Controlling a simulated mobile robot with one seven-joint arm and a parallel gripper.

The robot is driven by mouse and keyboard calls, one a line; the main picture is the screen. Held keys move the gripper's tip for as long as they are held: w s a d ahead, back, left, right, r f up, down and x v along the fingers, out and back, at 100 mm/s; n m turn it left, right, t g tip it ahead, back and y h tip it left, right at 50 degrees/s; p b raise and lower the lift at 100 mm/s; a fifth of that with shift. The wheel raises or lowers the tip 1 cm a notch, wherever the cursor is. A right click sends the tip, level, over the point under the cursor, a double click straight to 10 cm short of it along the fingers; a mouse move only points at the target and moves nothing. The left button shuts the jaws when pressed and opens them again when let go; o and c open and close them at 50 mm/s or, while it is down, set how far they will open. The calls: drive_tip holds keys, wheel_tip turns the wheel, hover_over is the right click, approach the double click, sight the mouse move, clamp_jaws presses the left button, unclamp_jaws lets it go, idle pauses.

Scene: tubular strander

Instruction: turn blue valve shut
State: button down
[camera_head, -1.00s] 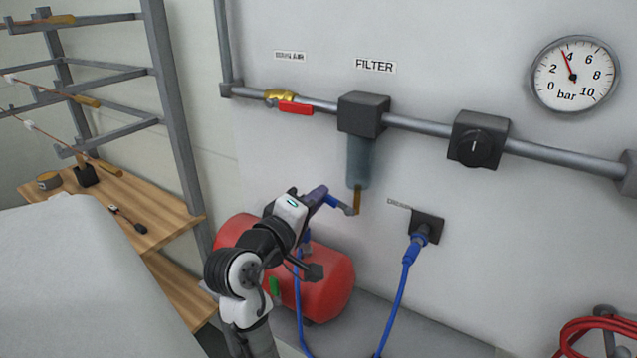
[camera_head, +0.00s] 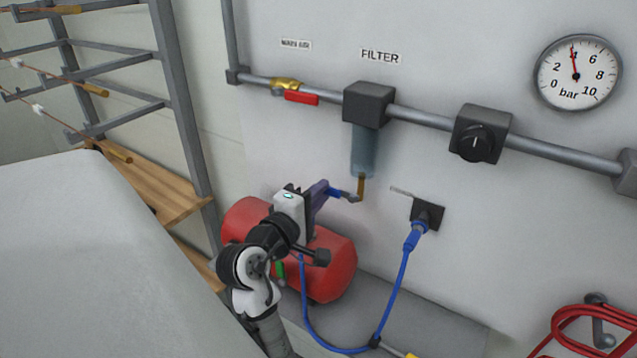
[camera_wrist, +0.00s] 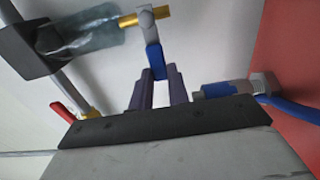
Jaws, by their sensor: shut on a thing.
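The blue valve has a short blue lever (camera_head: 336,191) on a grey body beside the brass drain pipe (camera_head: 361,186), under the clear filter bowl (camera_head: 362,152). My gripper (camera_head: 329,190) reaches it from the left with its purple fingers. In the wrist view, my gripper (camera_wrist: 162,84) is shut on the blue lever (camera_wrist: 155,62), with the lever's lower end between the fingers. The grey body (camera_wrist: 147,25) and brass pipe (camera_wrist: 160,12) show above it there. The held end of the lever is partly hidden by the fingers.
A red tank (camera_head: 330,265) stands low behind my arm. A blue hose (camera_head: 402,280) hangs from a wall socket (camera_head: 428,212) to the right. A red-handled valve (camera_head: 300,98) and a black knob (camera_head: 474,144) sit on the pipe above. A large grey surface fills the lower left.

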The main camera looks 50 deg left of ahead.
drive_tip(key=shift+f, duration=0.1)
drive_tip(key=c, duration=1.3)
unclamp_jaws()
drive_tip(key=shift+c, duration=0.2)
